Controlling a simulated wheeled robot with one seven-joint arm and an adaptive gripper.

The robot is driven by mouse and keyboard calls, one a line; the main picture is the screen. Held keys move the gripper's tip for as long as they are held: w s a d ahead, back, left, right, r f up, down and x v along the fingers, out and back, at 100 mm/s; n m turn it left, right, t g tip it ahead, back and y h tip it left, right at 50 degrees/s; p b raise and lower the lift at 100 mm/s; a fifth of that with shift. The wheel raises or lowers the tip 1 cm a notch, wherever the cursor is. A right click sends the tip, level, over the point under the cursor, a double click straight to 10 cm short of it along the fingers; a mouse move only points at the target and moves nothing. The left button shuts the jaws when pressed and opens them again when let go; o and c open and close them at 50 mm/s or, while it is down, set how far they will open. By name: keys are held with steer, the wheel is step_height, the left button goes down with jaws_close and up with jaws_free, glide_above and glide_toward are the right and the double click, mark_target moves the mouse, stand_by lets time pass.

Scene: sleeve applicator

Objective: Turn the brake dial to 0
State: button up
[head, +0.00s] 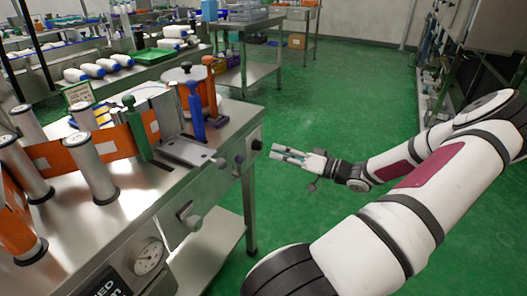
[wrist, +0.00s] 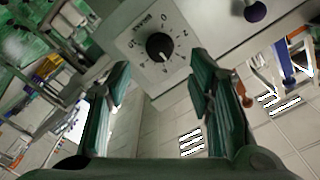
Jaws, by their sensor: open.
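The brake dial (wrist: 160,46) is a round black knob on a pale numbered plate marked BRAKE, upside down in the wrist view. A small pale mark shows near the knob's lower edge, but I cannot tell its exact setting. In the head view the dark knob (head: 257,145) is on the machine's right end face. My gripper (head: 281,153) is to the right of it, apart from it, pointing towards the machine. In the wrist view my gripper (wrist: 160,68) is open and empty, its two green-lit fingers on either side below the knob, which is not between the pads.
Posts and an orange band stand on the steel table (head: 140,205). A gauge (head: 147,256) is on its front. The green floor is free.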

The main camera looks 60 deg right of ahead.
mark_target(261, 147)
steer(key=w, duration=0.2)
steer(key=w+b, duration=0.1)
steer(key=w, duration=0.3)
steer(key=shift+w+a, duration=0.2)
steer(key=shift+a, duration=0.05)
jaws_close()
